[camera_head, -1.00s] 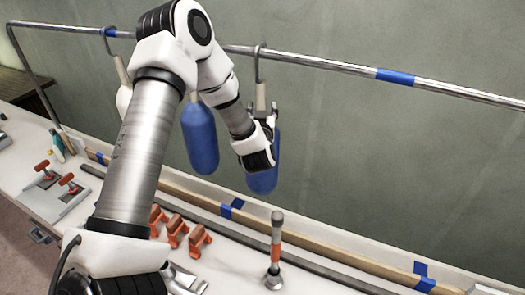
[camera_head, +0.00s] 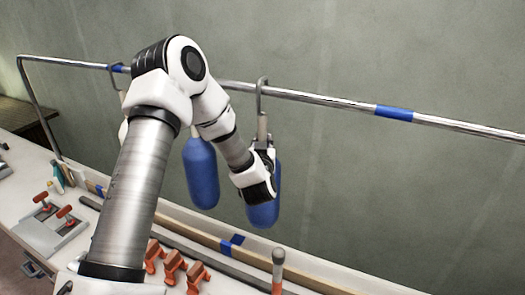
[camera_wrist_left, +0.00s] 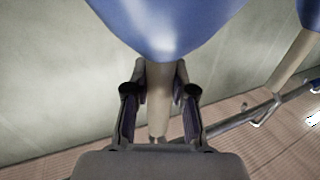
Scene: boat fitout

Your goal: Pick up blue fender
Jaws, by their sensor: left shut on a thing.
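A blue fender (camera_head: 263,214) hangs upright below the metal rail, under a grey hook (camera_head: 262,97). My left gripper (camera_head: 266,157) is at its top end and hides part of it. In the left wrist view the blue body (camera_wrist_left: 170,25) fills the top, and my left gripper (camera_wrist_left: 159,100) is shut on its pale neck (camera_wrist_left: 158,85), one finger on each side. A second blue fender (camera_head: 201,178) hangs to the left, partly behind my arm. My right gripper is not in view.
The metal rail (camera_head: 330,100) with blue tape runs across the wall. Below are a bench with orange clamps (camera_head: 173,266), a red-and-grey handled tool (camera_head: 278,268) and a grey plate with red-handled clamps (camera_head: 50,228). The wall area to the right is clear.

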